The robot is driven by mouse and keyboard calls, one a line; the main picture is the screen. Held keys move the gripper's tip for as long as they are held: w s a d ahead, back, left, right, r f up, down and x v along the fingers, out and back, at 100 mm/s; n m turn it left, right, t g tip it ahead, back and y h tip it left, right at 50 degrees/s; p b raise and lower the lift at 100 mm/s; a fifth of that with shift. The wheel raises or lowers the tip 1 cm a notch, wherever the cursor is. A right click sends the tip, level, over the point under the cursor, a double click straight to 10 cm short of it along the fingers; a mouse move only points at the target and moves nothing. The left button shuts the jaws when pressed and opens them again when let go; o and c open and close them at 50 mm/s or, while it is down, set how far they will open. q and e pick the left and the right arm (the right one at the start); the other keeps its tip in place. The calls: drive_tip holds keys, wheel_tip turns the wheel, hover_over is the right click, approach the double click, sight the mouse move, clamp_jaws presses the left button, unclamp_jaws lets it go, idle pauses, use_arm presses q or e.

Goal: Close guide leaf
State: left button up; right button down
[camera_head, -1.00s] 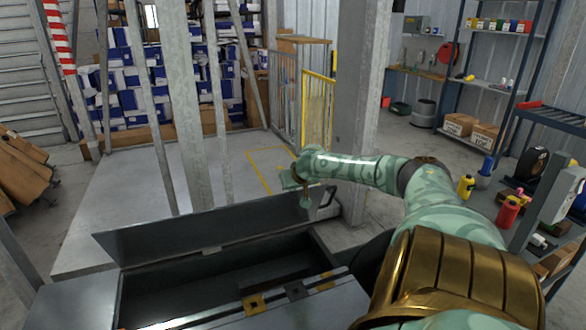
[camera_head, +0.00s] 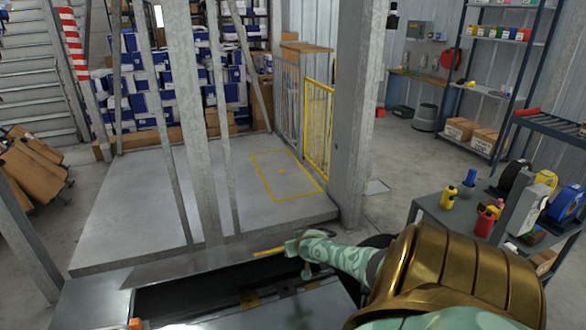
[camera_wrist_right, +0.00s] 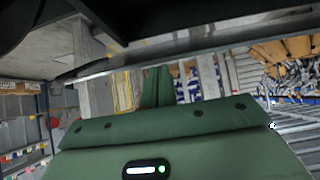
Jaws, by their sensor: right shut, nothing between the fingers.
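The guide leaf (camera_head: 190,262) is a long grey hinged panel along the far side of a dark open trough (camera_head: 215,298) in the head view. It is tilted and strongly foreshortened, and the trough is still partly uncovered. My right gripper (camera_head: 308,268) is shut and empty at the leaf's right end; I cannot tell whether it touches the leaf. In the right wrist view the shut green fingers (camera_wrist_right: 157,88) point toward a long grey edge crossing above them. My left gripper is not in view.
A grey platform (camera_head: 130,205) with a yellow floor outline lies beyond the trough, crossed by upright metal posts. A concrete column (camera_head: 355,120) stands behind my right arm. A bench (camera_head: 432,208) with bottles and boxes is at the right.

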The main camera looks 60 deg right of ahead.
drive_tip(key=b, duration=0.3)
hover_over(299, 282)
drive_tip(key=f, duration=0.9)
drive_tip(key=shift+w+d+f, duration=0.1)
drive_tip(key=shift+d+f, duration=0.1)
drive_tip(key=shift+a+f+b, duration=0.1)
drive_tip(key=shift+f+b, duration=0.45)
drive_tip(key=shift+f, duration=0.25)
drive_tip(key=shift+r, duration=0.1)
